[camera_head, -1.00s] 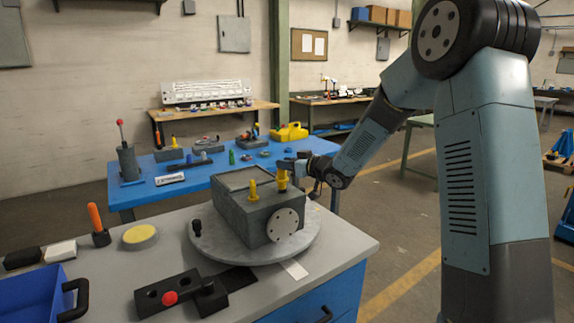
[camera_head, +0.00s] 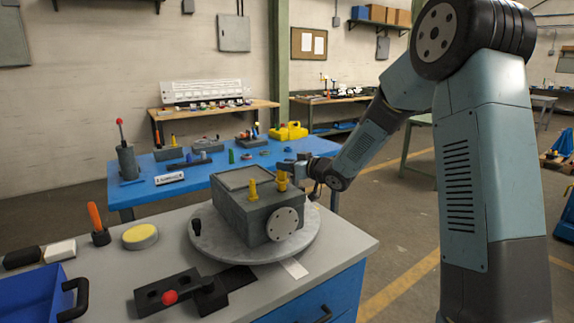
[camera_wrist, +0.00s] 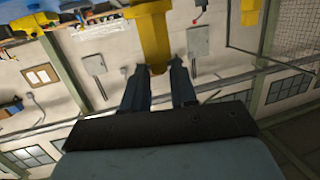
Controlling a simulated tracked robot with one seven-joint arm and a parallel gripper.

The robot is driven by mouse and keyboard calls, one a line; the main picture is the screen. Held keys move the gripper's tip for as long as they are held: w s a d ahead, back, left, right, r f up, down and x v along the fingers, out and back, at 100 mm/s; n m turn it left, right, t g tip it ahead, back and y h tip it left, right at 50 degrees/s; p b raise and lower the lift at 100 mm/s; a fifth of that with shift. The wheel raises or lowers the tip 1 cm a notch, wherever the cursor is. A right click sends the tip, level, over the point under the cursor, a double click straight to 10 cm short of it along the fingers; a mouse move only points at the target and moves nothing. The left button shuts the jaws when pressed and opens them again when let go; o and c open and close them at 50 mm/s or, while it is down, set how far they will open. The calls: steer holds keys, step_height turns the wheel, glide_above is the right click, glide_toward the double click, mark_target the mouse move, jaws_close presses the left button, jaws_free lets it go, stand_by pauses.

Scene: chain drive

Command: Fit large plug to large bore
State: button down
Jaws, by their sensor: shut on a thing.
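A yellow plug (camera_head: 282,181) stands upright at the back right of the grey housing's top. My gripper (camera_head: 287,168) reaches in from the right and is shut on this plug. In the wrist view the yellow plug (camera_wrist: 153,35) lies between the two dark fingers of my gripper (camera_wrist: 158,72). A second, slimmer yellow plug (camera_head: 253,191) stands upright on the housing (camera_head: 240,215), nearer the front and apart from my gripper. The large bore is not visible; I cannot tell how deep the held plug sits in it.
The housing sits on a round grey turntable (camera_head: 210,244) on the grey bench. A round flange (camera_head: 283,225) is on its front face. A dark peg, yellow disc (camera_head: 140,236), orange-handled tool (camera_head: 96,224), black block (camera_head: 180,293) and blue bin (camera_head: 35,300) lie left and front.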

mark_target(285, 173)
steer(key=shift+f, duration=1.5)
steer(key=c, duration=0.8)
jaws_free()
steer(key=shift+d, duration=0.1)
steer(key=v, duration=1.3)
steer(key=shift+s+d, duration=0.25)
steer(key=shift+f, duration=0.1)
